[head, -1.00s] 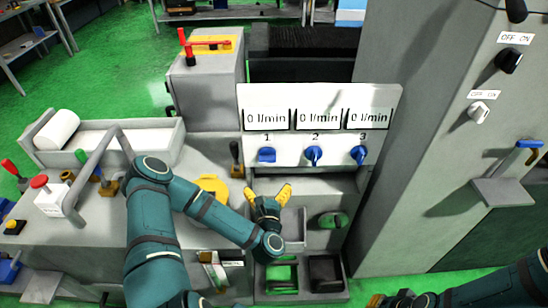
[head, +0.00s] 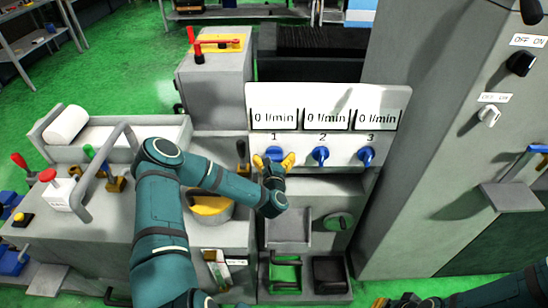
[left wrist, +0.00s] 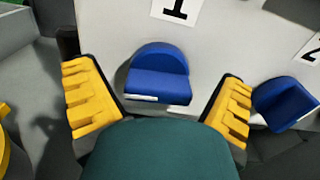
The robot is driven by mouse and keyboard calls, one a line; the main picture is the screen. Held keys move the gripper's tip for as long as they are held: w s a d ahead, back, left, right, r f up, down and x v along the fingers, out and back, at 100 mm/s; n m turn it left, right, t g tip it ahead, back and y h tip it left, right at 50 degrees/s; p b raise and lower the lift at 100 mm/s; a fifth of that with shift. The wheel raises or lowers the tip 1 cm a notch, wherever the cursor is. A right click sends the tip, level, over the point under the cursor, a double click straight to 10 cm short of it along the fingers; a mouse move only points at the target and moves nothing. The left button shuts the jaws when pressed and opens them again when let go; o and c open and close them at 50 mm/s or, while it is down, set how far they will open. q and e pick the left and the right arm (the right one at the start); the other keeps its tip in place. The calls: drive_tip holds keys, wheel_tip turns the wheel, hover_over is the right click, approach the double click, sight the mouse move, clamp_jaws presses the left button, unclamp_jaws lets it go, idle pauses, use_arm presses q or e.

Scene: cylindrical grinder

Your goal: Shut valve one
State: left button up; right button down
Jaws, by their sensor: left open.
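Valve one is a blue knob (head: 274,154) under the label 1 on the white panel (head: 262,98). Its handle lies sideways, and the flow display above it reads 0 l/min. My left gripper (head: 273,160) is open with its yellow fingers on either side of this knob. In the left wrist view the blue knob (left wrist: 159,74) sits between the spread yellow fingers (left wrist: 158,100), with gaps on both sides. My right gripper (head: 395,302) shows only in part at the bottom edge, and its jaws cannot be made out.
A black-handled lever (head: 242,157) stands just left of the panel. A tall grey cabinet (head: 425,130) stands at the right.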

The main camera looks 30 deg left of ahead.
use_arm(q)
drive_tip(key=c, duration=1.2)
drive_tip(key=shift+m, duration=0.4)
drive_tip(key=m+b, duration=0.1)
drive_tip(key=m, duration=0.3)
drive_tip(key=shift+w+d+f+m+b, duration=0.1)
drive_tip(key=shift+d+m+b, duration=0.1)
drive_tip(key=shift+m+b, duration=0.2)
drive_tip(key=m+b, duration=0.1)
drive_tip(key=m, duration=0.4)
drive_tip(key=shift+w+d+f+b, duration=0.1)
drive_tip(key=shift+b, duration=0.25)
drive_tip(key=shift+f+m+b, duration=0.1)
drive_tip(key=shift+m+b, duration=0.25)
drive_tip(key=shift+m, duration=0.85)
drive_tip(key=m+b, duration=0.2)
drive_tip(key=m, duration=0.3)
drive_tip(key=shift+f+m+b, duration=0.15)
drive_tip(key=shift+m+b, duration=0.15)
drive_tip(key=shift+m, duration=0.1)
